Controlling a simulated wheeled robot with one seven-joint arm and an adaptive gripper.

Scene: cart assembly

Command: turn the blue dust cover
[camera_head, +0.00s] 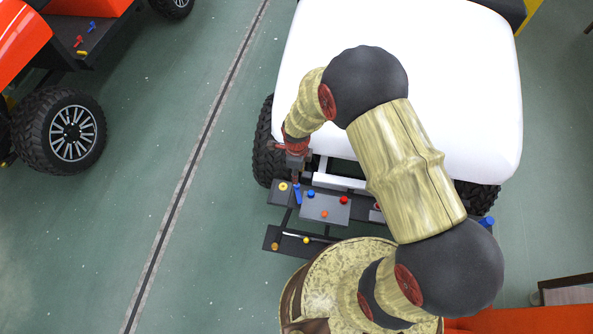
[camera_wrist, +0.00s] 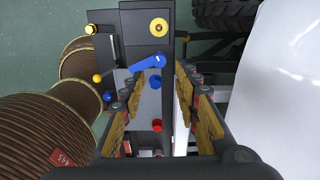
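A long blue piece (camera_head: 297,193), which may be the dust cover, sits on the dark panel (camera_head: 272,198) at the cart's end, left of a round blue knob (camera_head: 311,193). In the wrist view the long blue piece (camera_wrist: 147,63) lies slantwise just beyond the fingertips, with the blue knob (camera_wrist: 155,82) nearer the left finger. My gripper (camera_head: 296,172) points down over the panel's left part. In the wrist view my gripper (camera_wrist: 167,80) has its two yellow-padded fingers apart, with nothing held. I cannot tell whether a finger touches the blue piece.
A yellow ring (camera_wrist: 159,27), a red knob (camera_wrist: 156,125) and a lower dark shelf (camera_head: 270,238) are close by. The white cart body (camera_head: 450,80) and its tyre (camera_head: 266,150) stand beside my arm. An orange cart (camera_head: 20,45) is at far left, with clear floor between.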

